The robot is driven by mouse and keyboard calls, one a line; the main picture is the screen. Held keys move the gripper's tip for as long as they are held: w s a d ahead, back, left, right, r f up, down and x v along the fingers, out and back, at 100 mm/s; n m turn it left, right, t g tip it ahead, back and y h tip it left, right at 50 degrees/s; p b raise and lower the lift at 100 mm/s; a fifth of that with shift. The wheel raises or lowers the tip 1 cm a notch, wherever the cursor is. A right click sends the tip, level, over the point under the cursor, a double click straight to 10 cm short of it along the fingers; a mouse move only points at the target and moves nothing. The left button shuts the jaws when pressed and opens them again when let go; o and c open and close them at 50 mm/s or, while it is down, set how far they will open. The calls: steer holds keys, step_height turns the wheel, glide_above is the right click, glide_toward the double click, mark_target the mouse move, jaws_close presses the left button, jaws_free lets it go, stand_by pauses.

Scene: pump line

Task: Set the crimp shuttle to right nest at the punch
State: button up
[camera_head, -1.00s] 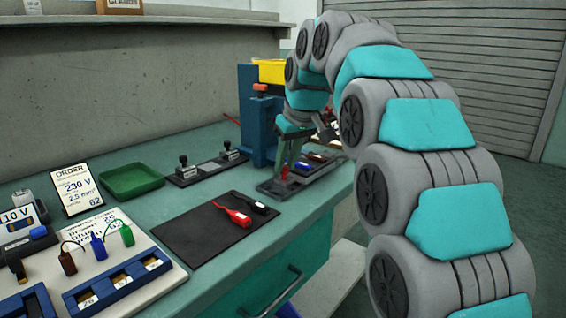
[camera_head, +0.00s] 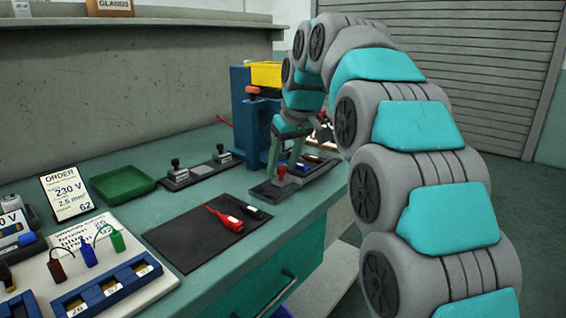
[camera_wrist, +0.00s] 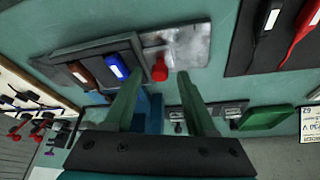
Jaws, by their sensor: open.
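The crimp shuttle (camera_wrist: 116,46) is a dark block holding a brown and a blue terminal, with a red knob (camera_wrist: 160,69) beside it. It rests on a long grey plate (camera_wrist: 190,38) in the wrist view; the bare part of the plate lies on the knob's side. In the head view, the red knob (camera_head: 281,172) is at the front of the punch, a blue press (camera_head: 247,125). My gripper (camera_wrist: 159,76) is open, one finger on each side of the knob, with visible gaps.
A black mat (camera_head: 190,247) with red and black tools lies to the left on the bench.

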steer(key=v, duration=0.7)
steer(key=shift+r, duration=0.25)
steer(key=shift+s+d, duration=0.15)
steer(key=shift+s, duration=0.05)
steer(key=s+d+f+m+g, duration=0.1)
steer(key=s+d+f, duration=0.4)
steer(key=s+f, duration=0.5)
steer(key=s+d+f+m+g+h, duration=0.1)
steer(key=s+d+f+m+g, duration=0.1)
steer(key=s+f, duration=0.9)
steer(key=s+d+f+m+g+h, duration=0.1)
steer(key=s+d+f, duration=0.6)
steer(key=s, duration=1.1)
step_height(320, 180, down, 3)
steer(key=m+g, duration=0.1)
steer(key=m, duration=0.1)
steer(key=shift+s+d+f+m, duration=0.15)
steer(key=shift+s+d+m, duration=0.2)
steer(key=shift+s+m, duration=0.05)
